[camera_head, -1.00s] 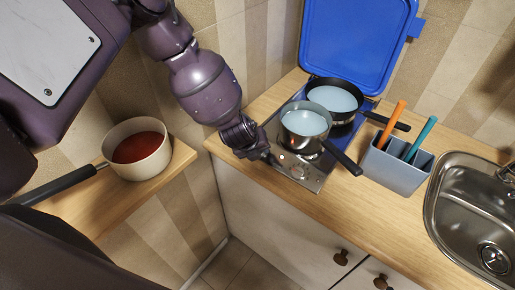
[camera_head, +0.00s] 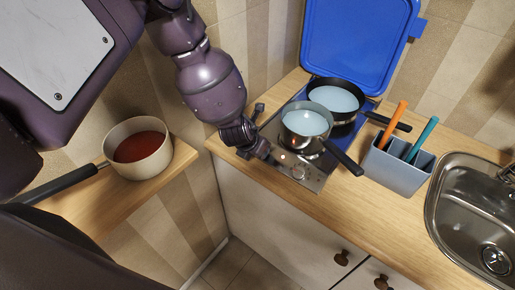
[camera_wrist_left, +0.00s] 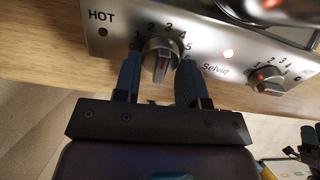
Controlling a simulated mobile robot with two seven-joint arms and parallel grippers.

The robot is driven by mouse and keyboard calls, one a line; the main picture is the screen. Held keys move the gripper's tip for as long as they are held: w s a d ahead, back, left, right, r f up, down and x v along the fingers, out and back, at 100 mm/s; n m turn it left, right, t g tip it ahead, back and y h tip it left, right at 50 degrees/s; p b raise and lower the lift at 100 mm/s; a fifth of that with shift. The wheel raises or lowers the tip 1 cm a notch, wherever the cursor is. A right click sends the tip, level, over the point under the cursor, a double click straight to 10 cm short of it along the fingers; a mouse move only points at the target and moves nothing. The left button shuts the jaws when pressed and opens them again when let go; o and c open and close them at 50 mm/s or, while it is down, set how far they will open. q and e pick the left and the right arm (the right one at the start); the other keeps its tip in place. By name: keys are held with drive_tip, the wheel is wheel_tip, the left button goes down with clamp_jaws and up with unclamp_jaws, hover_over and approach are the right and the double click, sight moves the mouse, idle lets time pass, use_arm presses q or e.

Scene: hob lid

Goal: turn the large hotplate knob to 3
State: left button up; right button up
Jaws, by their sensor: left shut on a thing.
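The steel hob control panel (camera_head: 310,178) is at the front edge of the hob, with one knob (camera_head: 298,172) in plain sight. In the left wrist view, a round dark-and-silver knob (camera_wrist_left: 160,60) with numbers around it sits between my left gripper's blue fingers (camera_wrist_left: 158,82). A second numbered knob (camera_wrist_left: 266,82) is to its right, free of the gripper. My left gripper (camera_head: 272,160) is shut on the first knob, at the panel's left end in the head view. The held knob's exact setting is hard to read.
A steel saucepan (camera_head: 304,123) and a black pan (camera_head: 335,97) stand on the hob, handles toward the right. The blue lid (camera_head: 360,45) is raised behind. A grey holder (camera_head: 395,168) with utensils and the sink (camera_head: 480,215) are right. A red-filled pot (camera_head: 140,150) stands left.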

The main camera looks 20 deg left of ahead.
use_arm(q)
drive_tip(key=shift+m, duration=0.4)
drive_tip(key=o, duration=0.9)
drive_tip(key=shift+r, duration=0.1)
drive_tip(key=v, duration=1)
drive_tip(key=shift+s+r, duration=0.2)
drive_tip(key=shift+r, duration=0.05)
